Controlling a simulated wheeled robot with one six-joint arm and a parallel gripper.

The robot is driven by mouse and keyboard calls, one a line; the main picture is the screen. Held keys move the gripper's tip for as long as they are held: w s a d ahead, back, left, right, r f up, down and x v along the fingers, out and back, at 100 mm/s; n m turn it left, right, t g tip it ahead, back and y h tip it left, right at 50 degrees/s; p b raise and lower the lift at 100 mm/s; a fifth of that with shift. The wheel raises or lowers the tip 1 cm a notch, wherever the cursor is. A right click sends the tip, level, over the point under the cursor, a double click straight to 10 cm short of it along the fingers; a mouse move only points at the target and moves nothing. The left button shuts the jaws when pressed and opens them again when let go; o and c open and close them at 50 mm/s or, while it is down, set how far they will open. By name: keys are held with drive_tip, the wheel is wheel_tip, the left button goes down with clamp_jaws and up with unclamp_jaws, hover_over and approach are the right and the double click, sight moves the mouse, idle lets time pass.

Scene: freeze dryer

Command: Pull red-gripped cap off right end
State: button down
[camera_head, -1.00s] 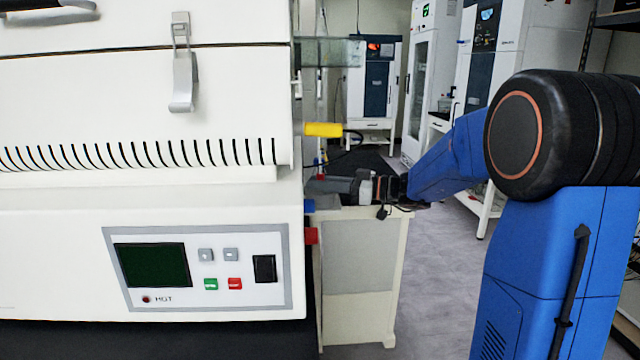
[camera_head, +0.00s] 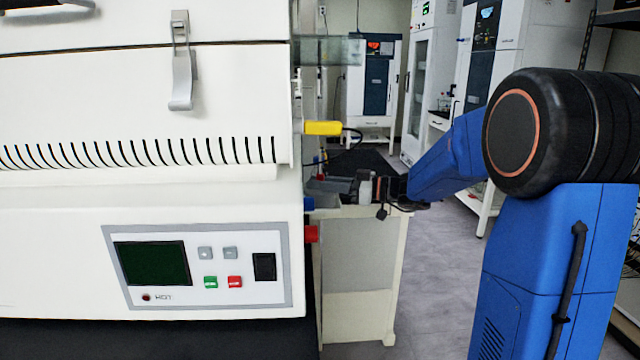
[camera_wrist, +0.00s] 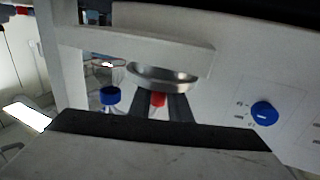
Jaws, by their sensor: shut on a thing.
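In the wrist view the cap is a round metal disc (camera_wrist: 162,76) with a red grip (camera_wrist: 158,98) on its near side. My gripper (camera_wrist: 158,102) is shut on the red grip, with a dark finger on each side of it. In the head view my gripper (camera_head: 322,186) is beside the right side of the white machine (camera_head: 150,220), well below the clear tube (camera_head: 335,51) that sticks out there. The cap cannot be made out in the head view. Whether the disc touches anything behind it is unclear.
A yellow handle (camera_head: 323,128) and a red fitting (camera_head: 311,234) stick out from the machine's right side. In the wrist view a blue knob (camera_wrist: 263,113) and a blue-topped item (camera_wrist: 110,96) flank the cap. A white cabinet (camera_head: 360,275) stands below my gripper.

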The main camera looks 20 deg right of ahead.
drive_tip(key=c, duration=0.9)
unclamp_jaws()
drive_tip(key=shift+s+d+r, duration=0.5)
drive_tip(key=shift+s+d, duration=0.1)
drive_tip(key=shift+d, duration=0.4)
drive_tip(key=shift+s+d+r, duration=0.5)
drive_tip(key=shift+s+d, duration=0.05)
drive_tip(key=shift+d, duration=0.5)
drive_tip(key=shift+s+d+r, duration=0.5)
drive_tip(key=shift+s+d, duration=0.1)
drive_tip(key=shift+d, duration=0.4)
